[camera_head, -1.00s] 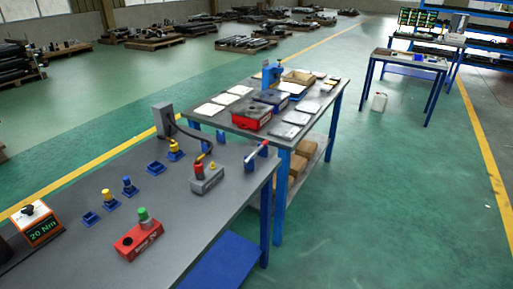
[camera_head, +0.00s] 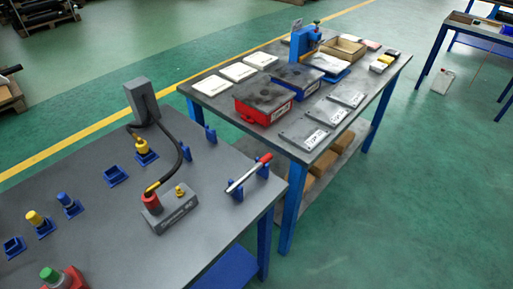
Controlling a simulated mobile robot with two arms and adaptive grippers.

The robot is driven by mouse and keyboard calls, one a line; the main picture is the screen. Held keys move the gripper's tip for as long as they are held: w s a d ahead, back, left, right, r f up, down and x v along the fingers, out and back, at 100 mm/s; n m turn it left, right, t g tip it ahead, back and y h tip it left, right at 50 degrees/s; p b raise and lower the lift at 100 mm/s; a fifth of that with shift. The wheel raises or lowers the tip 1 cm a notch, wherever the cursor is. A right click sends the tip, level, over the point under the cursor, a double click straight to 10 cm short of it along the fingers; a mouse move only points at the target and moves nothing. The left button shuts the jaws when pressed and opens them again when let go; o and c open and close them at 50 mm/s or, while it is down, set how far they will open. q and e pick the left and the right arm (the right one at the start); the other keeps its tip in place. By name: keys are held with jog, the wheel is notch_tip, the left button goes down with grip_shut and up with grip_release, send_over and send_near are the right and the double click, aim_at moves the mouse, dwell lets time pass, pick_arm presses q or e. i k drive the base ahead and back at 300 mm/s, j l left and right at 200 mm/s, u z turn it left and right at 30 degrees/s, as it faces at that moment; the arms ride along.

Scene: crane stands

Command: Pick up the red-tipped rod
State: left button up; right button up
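The red-tipped rod (camera_head: 249,172) is a thin silver bar with a red end at its upper right. It lies across blue holders (camera_head: 236,190) near the right edge of the nearer grey table (camera_head: 120,225). The red end is close to the table's far right corner. Neither of my grippers shows in the head view.
A grey block with a red cap and a black cable (camera_head: 172,208) stands left of the rod. Blue sockets with coloured plugs (camera_head: 68,204) stand farther left. A second table (camera_head: 215,104) behind holds red and blue boxes and several plates.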

aim_at(266, 158)
jog(key=i+l+u, duration=0.1)
jog(key=u, duration=0.35)
jog(key=l+u, duration=0.45)
jog(key=i+l+u, duration=0.1)
jog(key=u, duration=0.35)
jog(key=l+u, duration=0.4)
jog(key=j, duration=0.1)
